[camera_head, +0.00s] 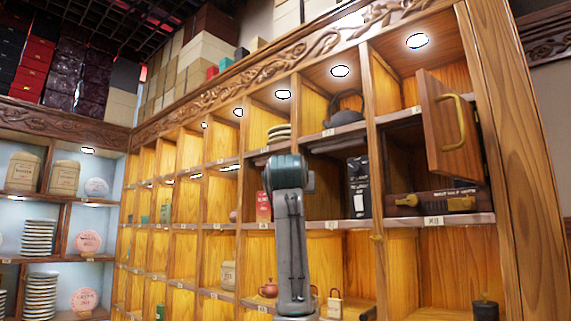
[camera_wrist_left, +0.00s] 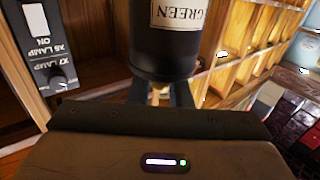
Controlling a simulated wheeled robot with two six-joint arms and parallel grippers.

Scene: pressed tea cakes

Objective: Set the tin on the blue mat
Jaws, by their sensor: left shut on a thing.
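In the left wrist view a dark tin (camera_wrist_left: 172,55) with a cream label reading GREEN, upside down in this view, sits between the fingers of my left gripper (camera_wrist_left: 162,95). The gripper is shut on its lower part in the picture, and the tin's far end is cut off by the top edge. In the head view one of my arms rises in front of the shelves, but no fingertips and no held tin show there. My right gripper is not in view. I see no blue mat in either view.
A tall wooden shelf wall (camera_head: 374,140) of open compartments holds a kettle (camera_head: 346,108), a black bag (camera_head: 358,187) and a clay teapot (camera_head: 268,289). A cabinet door (camera_head: 450,127) stands open at right. A dark panel with LAMP lettering (camera_wrist_left: 48,50) is left in the wrist view.

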